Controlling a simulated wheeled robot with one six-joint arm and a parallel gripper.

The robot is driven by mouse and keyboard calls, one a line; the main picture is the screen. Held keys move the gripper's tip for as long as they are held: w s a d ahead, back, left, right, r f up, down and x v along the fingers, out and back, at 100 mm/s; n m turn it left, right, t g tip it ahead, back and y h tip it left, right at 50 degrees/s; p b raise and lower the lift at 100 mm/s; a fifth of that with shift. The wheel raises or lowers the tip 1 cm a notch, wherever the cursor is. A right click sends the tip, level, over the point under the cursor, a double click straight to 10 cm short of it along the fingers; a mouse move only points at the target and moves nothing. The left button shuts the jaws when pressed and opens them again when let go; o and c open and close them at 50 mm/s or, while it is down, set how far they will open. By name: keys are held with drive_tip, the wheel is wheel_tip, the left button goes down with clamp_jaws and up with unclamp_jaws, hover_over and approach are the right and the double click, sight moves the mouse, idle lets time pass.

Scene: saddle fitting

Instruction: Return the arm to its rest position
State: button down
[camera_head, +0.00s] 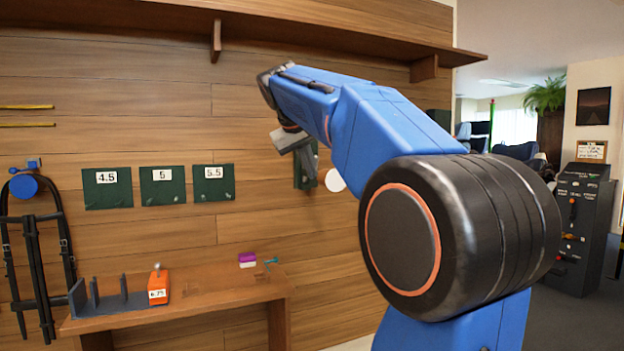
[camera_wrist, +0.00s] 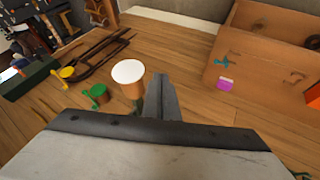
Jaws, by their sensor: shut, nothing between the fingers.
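My blue arm is raised across the middle and right of the head view, bent at the elbow. My grey gripper (camera_head: 312,168) hangs from its far end, in front of the plank wall and partly hidden by the arm. In the wrist view my gripper (camera_wrist: 161,92) shows as grey fingers that are together and hold nothing. The fingertips point toward the wall and are apart from the things around them.
A wooden bench (camera_head: 215,291) bears a grey rack (camera_head: 110,301), an orange block (camera_head: 158,285) and a purple-white block (camera_head: 247,260). Green number plates (camera_head: 163,186) and a black bridle (camera_head: 32,240) hang left. A shelf (camera_head: 330,32) runs above. A white disc (camera_wrist: 128,72) sits beside my fingers.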

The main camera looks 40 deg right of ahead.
drive_tip(key=shift+s+v, duration=0.2)
drive_tip(key=shift+v, duration=1.05)
drive_tip(key=shift+s+v, duration=0.15)
drive_tip(key=shift+v, duration=1.1)
drive_tip(key=shift+d, duration=0.15)
drive_tip(key=s+a+f+n+y, duration=0.1)
drive_tip(key=s+a+f+y, duration=0.1)
drive_tip(key=s+a+f, duration=0.6)
drive_tip(key=s+a+f+n+y, duration=0.1)
drive_tip(key=s+a+f, duration=0.6)
drive_tip(key=f, duration=1.4)
drive_tip(key=s+a+f+n+t+y, duration=0.1)
drive_tip(key=s+a+f+y, duration=0.2)
drive_tip(key=s+a+f, duration=0.5)
wheel_tip(320, 180, down, 8)
drive_tip(key=shift+s+a+r+n+y, duration=0.2)
drive_tip(key=shift+s+a+n+y, duration=0.15)
drive_tip(key=shift+s, duration=0.45)
drive_tip(key=shift+d, duration=0.1)
